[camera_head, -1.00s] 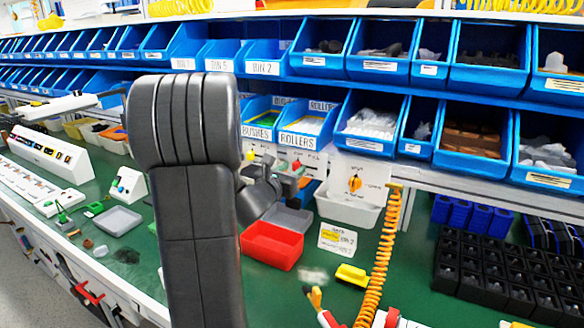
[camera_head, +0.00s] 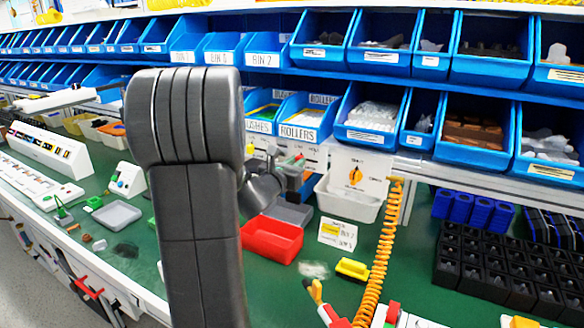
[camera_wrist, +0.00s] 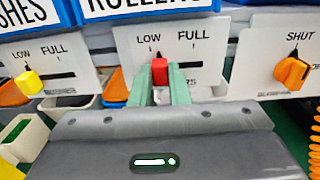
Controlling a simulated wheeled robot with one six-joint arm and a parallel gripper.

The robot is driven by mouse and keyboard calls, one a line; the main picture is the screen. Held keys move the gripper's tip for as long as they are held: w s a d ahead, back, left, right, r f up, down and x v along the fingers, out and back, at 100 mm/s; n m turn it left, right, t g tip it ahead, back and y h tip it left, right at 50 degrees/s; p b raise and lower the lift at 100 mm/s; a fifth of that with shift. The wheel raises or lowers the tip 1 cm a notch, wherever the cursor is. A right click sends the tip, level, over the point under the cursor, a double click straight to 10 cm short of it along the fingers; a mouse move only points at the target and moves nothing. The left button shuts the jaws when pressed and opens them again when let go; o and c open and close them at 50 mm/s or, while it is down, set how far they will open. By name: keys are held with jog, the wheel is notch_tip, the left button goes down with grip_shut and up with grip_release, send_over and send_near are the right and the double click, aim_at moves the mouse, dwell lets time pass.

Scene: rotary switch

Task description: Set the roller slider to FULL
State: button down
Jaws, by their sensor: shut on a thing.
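The roller slider is a red knob (camera_wrist: 160,70) on a white panel (camera_wrist: 205,45) marked LOW and FULL, under the ROLLERS bin (camera_wrist: 150,5). The knob stands near the LOW mark, at the left end of its dark slot, which runs right toward FULL. My gripper (camera_wrist: 160,82) has its two green fingers on either side of the knob, shut on it. In the head view my gripper (camera_head: 289,165) is small and partly hidden by my own arm.
A yellow slider knob (camera_wrist: 31,83) sits on the panel to the left. An orange rotary knob (camera_wrist: 291,72) marked SHUT is on the panel to the right. A red bin (camera_head: 272,240) stands on the green bench below. An orange coiled hose (camera_head: 382,260) hangs at right.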

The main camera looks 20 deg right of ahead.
jog(key=s+d+b, duration=0.2)
jog(key=b, duration=0.1)
jog(key=shift+f, duration=0.3)
jog(key=shift+s+d+r+b, duration=0.25)
jog(key=shift+s+d+b, duration=0.15)
jog(key=shift+s+b, duration=0.25)
jog(key=shift+w, duration=0.1)
jog(key=c, duration=1.4)
grip_release()
jog(key=shift+d, duration=0.1)
jog(key=shift+o, duration=0.2)
jog(key=shift+s+a, duration=0.4)
jog(key=shift+a, duration=0.1)
jog(key=b+v, duration=0.1)
jog(key=v, duration=1.1)
jog(key=shift+s+a, duration=0.25)
jog(key=shift+s, duration=0.05)
